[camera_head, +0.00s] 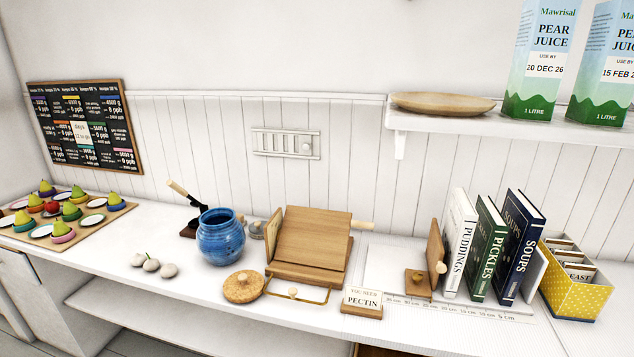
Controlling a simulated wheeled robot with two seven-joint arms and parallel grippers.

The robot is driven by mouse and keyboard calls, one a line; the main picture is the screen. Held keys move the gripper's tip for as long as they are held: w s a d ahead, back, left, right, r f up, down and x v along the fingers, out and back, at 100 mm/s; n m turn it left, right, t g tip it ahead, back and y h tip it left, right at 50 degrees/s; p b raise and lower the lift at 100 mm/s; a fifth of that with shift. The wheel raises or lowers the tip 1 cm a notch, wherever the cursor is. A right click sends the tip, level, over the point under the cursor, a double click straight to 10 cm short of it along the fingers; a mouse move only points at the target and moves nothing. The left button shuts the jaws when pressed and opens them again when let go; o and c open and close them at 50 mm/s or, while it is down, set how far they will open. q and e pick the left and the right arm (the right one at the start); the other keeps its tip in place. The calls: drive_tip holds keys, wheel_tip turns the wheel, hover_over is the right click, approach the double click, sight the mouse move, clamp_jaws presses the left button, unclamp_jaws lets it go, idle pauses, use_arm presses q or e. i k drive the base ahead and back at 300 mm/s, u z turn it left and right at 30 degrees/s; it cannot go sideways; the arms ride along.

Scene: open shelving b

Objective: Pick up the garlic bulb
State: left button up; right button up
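Three small pale bulbs lie close together on the white counter, left of the blue jar. They look like garlic: a left one (138,260), a middle one (151,265) with a short stem pointing up, and a right one (168,271). Nothing covers them. Whether they touch each other is hard to tell at this size. Neither of my grippers shows in the head view.
A blue jar (221,238) and its wooden lid (243,287) stand right of the bulbs. A wooden stand (311,240), a PECTIN sign (362,299) and books (487,250) follow. A board with fruit (112,213) is at left. Counter before the bulbs is clear.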

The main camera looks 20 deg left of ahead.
sight(137, 260)
drive_tip(key=u, duration=1.65)
